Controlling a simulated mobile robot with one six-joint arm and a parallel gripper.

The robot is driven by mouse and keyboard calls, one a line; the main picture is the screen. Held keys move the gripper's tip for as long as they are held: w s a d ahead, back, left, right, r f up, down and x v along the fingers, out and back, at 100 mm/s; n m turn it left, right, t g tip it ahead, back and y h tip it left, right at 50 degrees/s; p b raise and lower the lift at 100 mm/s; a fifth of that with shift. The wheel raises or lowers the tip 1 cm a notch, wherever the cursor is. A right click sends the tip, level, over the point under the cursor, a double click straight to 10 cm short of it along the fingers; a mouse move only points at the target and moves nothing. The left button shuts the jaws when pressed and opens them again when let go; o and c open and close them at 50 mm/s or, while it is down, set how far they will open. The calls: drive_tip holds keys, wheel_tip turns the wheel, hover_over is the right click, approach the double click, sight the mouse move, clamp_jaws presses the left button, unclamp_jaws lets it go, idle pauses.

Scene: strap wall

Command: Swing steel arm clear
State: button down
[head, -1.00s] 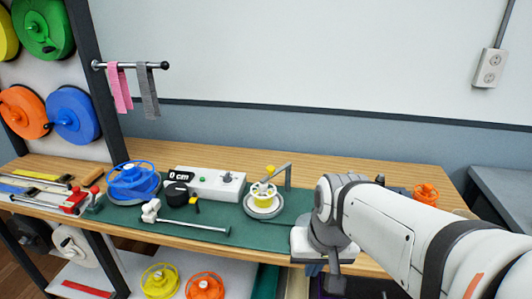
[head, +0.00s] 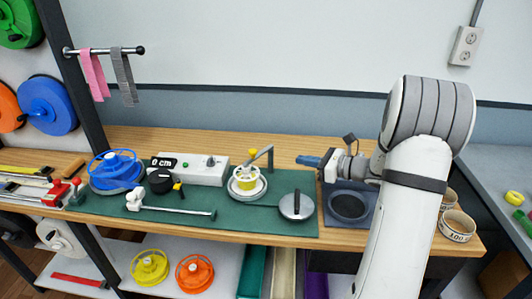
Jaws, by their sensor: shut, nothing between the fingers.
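A grey steel arm (head: 262,153) on a post stands at the back of the green mat and reaches left over a small yellow spool (head: 246,183). A yellow knob (head: 252,153) sits at its free end. The spool rests on a light round base (head: 248,194). My gripper (head: 303,160), with blue fingertips, points left, to the right of the steel arm's post. It is shut and empty, and looks apart from the arm. Part of my wrist is hidden behind my own forearm.
A white box with a "0 cm" display (head: 195,170), a blue reel (head: 117,171) and a rod with a white clamp (head: 175,211) are on the left. A grey disc (head: 296,206) lies right of the spool.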

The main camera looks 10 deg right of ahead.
sight(256, 153)
idle(0.3)
drive_tip(key=p+x, duration=0.3)
drive_tip(key=x, duration=1.1)
drive_tip(key=shift+r, duration=0.1)
drive_tip(key=shift+w+t+b, duration=0.1)
drive_tip(key=shift+t+b, duration=0.2)
drive_tip(key=shift+b, duration=0.15)
